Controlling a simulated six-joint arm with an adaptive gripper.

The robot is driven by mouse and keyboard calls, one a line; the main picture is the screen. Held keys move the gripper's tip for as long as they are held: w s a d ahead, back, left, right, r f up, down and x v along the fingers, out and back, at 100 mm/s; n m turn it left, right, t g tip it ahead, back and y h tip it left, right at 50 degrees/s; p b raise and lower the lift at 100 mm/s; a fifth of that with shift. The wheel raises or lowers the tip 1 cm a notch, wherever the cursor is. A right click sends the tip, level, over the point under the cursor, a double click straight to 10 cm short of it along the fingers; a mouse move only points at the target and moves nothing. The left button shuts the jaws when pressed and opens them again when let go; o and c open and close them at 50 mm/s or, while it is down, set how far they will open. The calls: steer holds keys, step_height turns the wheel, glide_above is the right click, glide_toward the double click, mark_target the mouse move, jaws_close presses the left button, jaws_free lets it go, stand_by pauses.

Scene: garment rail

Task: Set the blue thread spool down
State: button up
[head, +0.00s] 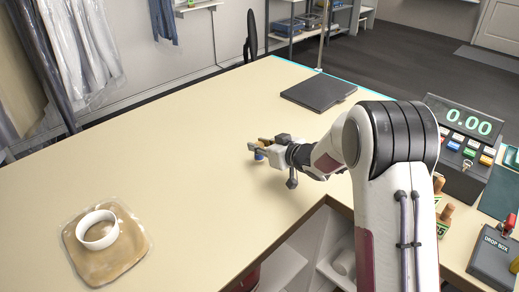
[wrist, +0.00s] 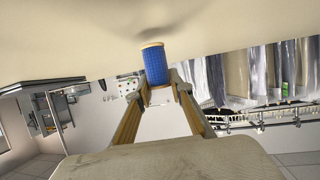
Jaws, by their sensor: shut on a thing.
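The blue thread spool (wrist: 156,66) has a ribbed blue body and a tan end rim. In the wrist view it sits between the fingertips of my gripper (wrist: 160,82), which is shut on it. In the head view only a small blue part of the spool (head: 259,155) shows beside the fingers of my gripper (head: 257,148). The spool is upright, close over the cream counter (head: 190,150). I cannot tell whether its lower end touches the counter.
A dark flat pad (head: 318,92) lies near the back edge. A register (head: 467,140) and a drop box (head: 495,258) stand at the right. The counter around the spool is clear.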

steer(key=shift+f, duration=0.8)
steer(key=shift+f, duration=0.1)
steer(key=o, duration=1)
steer(key=shift+v, duration=6.1)
